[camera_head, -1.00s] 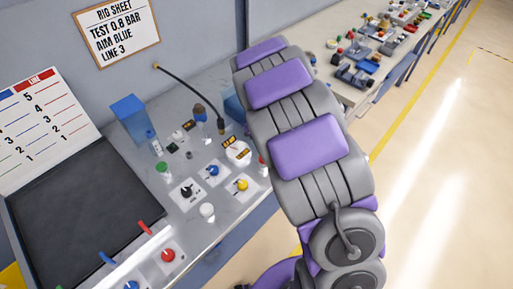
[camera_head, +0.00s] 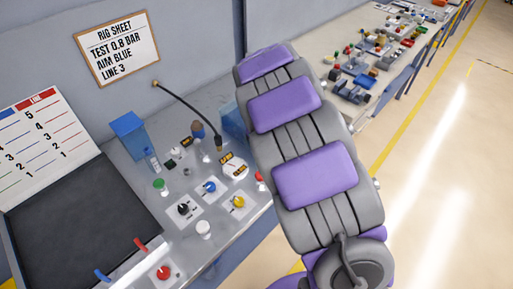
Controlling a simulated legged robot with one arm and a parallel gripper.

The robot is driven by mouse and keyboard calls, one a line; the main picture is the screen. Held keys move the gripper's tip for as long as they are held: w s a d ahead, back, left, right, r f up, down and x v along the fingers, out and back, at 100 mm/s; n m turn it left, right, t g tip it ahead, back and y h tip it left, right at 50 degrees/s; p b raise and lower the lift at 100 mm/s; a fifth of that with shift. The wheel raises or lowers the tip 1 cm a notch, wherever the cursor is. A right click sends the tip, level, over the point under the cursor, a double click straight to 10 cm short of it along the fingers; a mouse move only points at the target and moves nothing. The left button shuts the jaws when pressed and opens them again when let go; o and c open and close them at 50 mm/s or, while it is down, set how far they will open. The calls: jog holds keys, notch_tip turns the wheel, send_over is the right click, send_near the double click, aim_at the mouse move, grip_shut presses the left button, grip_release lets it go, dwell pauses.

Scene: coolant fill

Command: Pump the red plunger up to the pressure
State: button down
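A small red piece (camera_head: 260,176) shows at the right edge of the bench panel, partly hidden by my arm. A red round knob (camera_head: 163,272) sits on a white plate at the bottom left. I cannot tell which of the two is the plunger. My arm, grey with purple pads, covers the middle of the view. My gripper is not in view. A white round gauge-like part with small yellow-lettered labels (camera_head: 234,166) stands beside the arm; its reading is too small to tell. The rig sheet (camera_head: 117,47) on the wall reads "TEST 0.8 BAR, AIM BLUE, LINE 3".
The grey bench (camera_head: 145,223) carries black (camera_head: 184,209), blue (camera_head: 210,187) and yellow (camera_head: 239,202) knobs, a white cap (camera_head: 203,229) and a blue box (camera_head: 128,134). A black hose (camera_head: 190,106) arches from the wall. Open floor (camera_head: 440,200) lies to the right.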

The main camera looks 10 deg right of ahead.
aim_at(260, 174)
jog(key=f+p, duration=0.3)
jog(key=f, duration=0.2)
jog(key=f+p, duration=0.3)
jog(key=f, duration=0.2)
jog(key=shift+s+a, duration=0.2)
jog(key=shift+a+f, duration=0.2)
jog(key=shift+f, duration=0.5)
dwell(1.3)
